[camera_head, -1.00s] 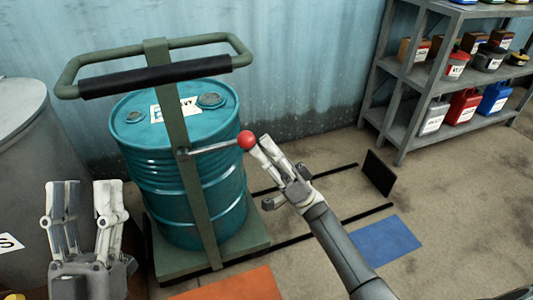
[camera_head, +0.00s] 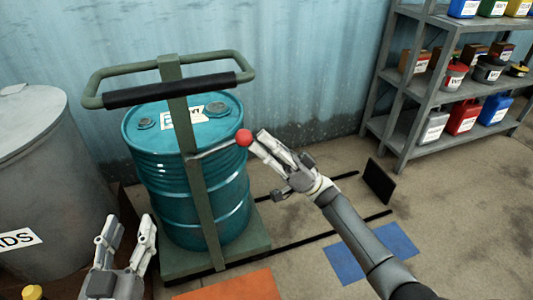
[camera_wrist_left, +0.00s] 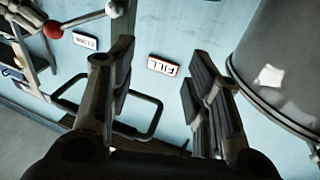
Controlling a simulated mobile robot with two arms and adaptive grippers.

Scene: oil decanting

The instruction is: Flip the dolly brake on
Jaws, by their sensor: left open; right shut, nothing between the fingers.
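The green dolly (camera_head: 192,170) carries a teal drum (camera_head: 160,170) and has a handle frame with a black grip. Its brake lever (camera_head: 218,149) sticks out to the right from the upright and ends in a red ball knob (camera_head: 244,137). My right gripper (camera_head: 261,138) is shut and empty, its fingertips right beside the knob; whether they touch it I cannot tell. My left gripper (camera_head: 128,228) is open and empty at the lower left, in front of the grey tank. The left wrist view shows its two open fingers (camera_wrist_left: 155,75) with nothing between them.
A grey tank (camera_head: 40,180) stands at the left. A metal shelf (camera_head: 408,78) with cans and boxes stands at the right. A blue mat (camera_head: 370,253) and an orange mat (camera_head: 235,288) lie on the floor. A dark upright plate (camera_head: 379,180) stands on the floor right of the dolly.

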